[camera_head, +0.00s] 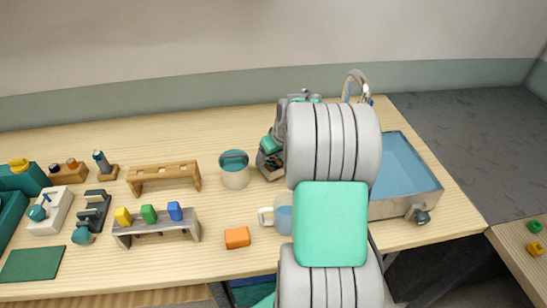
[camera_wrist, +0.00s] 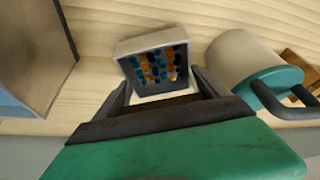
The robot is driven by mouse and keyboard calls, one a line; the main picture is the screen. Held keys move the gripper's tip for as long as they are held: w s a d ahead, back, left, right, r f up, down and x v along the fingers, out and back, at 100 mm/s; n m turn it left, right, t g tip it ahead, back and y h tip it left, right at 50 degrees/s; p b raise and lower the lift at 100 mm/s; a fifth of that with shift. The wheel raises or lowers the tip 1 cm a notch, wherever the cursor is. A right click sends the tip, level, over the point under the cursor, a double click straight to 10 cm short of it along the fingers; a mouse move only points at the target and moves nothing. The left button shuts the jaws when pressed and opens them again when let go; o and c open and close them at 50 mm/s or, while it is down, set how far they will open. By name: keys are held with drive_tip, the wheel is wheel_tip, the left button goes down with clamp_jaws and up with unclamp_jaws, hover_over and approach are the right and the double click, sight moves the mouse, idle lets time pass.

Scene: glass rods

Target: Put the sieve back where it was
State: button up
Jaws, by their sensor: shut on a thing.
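My gripper (camera_wrist: 160,88) shows in the wrist view with a finger on each side of a pale grey square box, which I take for the sieve (camera_wrist: 124,52). Its open face shows a dark inside with several blue and orange pieces. The fingers are shut on its sides. In the head view the sieve (camera_head: 268,165) appears tilted, just left of my arm, over the back middle of the table. Whether it touches the table I cannot tell. My arm hides much of that area.
The sink (camera_head: 405,165) is to the right. A wooden rack (camera_head: 164,176) and a grey rack (camera_head: 157,226) stand left.

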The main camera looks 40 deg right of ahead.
drive_tip(key=shift+f, duration=0.55)
drive_tip(key=shift+f, duration=0.1)
drive_tip(key=shift+f, duration=0.2)
drive_tip(key=o, duration=1.5)
drive_tip(key=shift+r, duration=0.1)
drive_tip(key=shift+o, duration=0.2)
